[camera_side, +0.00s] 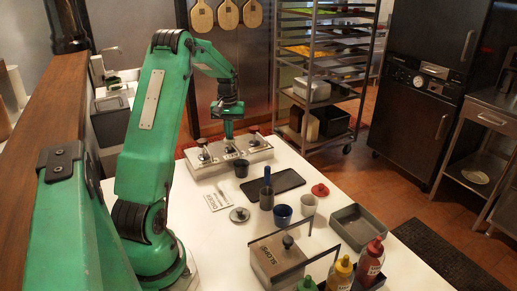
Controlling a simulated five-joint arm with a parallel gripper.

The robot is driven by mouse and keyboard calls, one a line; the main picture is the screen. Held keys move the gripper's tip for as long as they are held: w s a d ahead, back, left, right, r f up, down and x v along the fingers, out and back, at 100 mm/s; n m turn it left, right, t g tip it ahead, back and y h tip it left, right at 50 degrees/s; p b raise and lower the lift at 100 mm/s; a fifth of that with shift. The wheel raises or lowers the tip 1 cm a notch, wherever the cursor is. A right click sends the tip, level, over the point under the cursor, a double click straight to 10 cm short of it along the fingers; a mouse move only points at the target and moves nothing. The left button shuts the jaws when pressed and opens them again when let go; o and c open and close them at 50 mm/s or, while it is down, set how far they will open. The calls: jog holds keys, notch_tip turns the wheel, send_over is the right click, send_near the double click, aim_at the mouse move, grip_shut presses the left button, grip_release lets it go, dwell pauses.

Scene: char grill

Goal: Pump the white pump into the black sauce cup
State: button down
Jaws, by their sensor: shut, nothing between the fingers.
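A steel pump dispenser (228,155) stands at the far end of the white table, with dark pump heads on top at its left (203,150) and right (253,136). My gripper (228,135) is shut and empty, pointing down at the middle of the dispenser. It hides whatever pump is there, and I cannot tell whether it touches it. I cannot make out which pump is the white one. A small black sauce cup (241,169) stands upright at the dispenser's front, just below my gripper in the picture. Its contents are not visible.
Nearer on the table are a black tray (288,181), a grey cup (266,200) with a blue-handled tool, a blue cup (282,216), a white cup (308,206), a red lid (320,190), a steel box (277,262) and sauce bottles (369,262).

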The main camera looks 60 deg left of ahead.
jog(key=shift+r, duration=1.7)
jog(key=shift+f, duration=1.7)
dwell(0.4)
jog(key=shift+r, duration=1.7)
jog(key=shift+f, duration=1.65)
jog(key=shift+r, duration=1.65)
